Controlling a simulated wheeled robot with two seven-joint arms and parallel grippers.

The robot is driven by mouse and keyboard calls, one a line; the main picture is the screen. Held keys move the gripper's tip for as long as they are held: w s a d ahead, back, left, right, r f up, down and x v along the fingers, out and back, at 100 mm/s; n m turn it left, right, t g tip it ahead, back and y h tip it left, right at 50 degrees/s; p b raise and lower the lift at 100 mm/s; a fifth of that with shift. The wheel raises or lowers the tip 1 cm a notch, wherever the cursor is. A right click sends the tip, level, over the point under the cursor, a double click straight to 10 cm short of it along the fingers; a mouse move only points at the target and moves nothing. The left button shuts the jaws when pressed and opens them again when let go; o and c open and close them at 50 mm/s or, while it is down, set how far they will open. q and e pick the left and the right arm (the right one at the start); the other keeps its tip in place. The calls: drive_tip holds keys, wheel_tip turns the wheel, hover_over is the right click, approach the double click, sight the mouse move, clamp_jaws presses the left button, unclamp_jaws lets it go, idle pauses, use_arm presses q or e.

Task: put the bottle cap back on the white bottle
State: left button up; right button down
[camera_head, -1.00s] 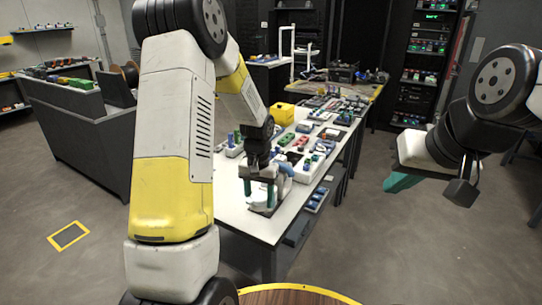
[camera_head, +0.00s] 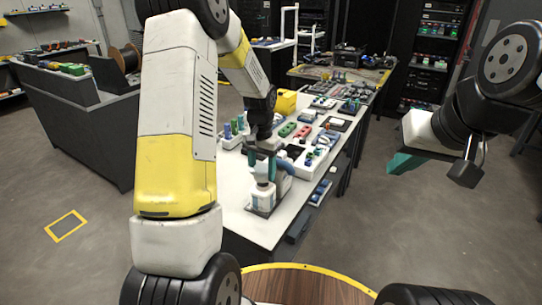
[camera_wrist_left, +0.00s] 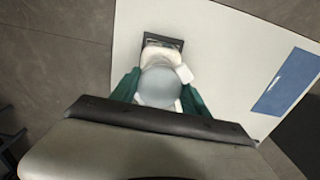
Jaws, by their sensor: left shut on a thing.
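The white bottle (camera_head: 263,195) stands near the front end of the white table, on a dark square pad (camera_head: 265,206). My left gripper (camera_head: 262,168) points down above it, with its green fingers shut on a pale grey, round bottle cap. In the left wrist view the cap (camera_wrist_left: 158,87) sits between the two fingers and covers part of the white bottle (camera_wrist_left: 161,56) beyond it. I cannot tell whether the cap touches the bottle's neck. My right gripper (camera_head: 430,165) hangs in the air at the right, away from the table; its finger gap is unclear.
A pale blue and white item (camera_head: 283,168) stands close behind the bottle. Blue bins (camera_head: 321,192) hang along the right edge.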

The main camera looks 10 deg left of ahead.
use_arm(q)
drive_tip(key=shift+f, duration=0.45)
drive_tip(key=shift+f, duration=0.1)
drive_tip(key=shift+s+f, duration=0.1)
drive_tip(key=shift+f, duration=0.25)
drive_tip(key=shift+f, duration=0.85)
idle(1.3)
drive_tip(key=o, duration=1.3)
drive_tip(key=shift+o, duration=0.2)
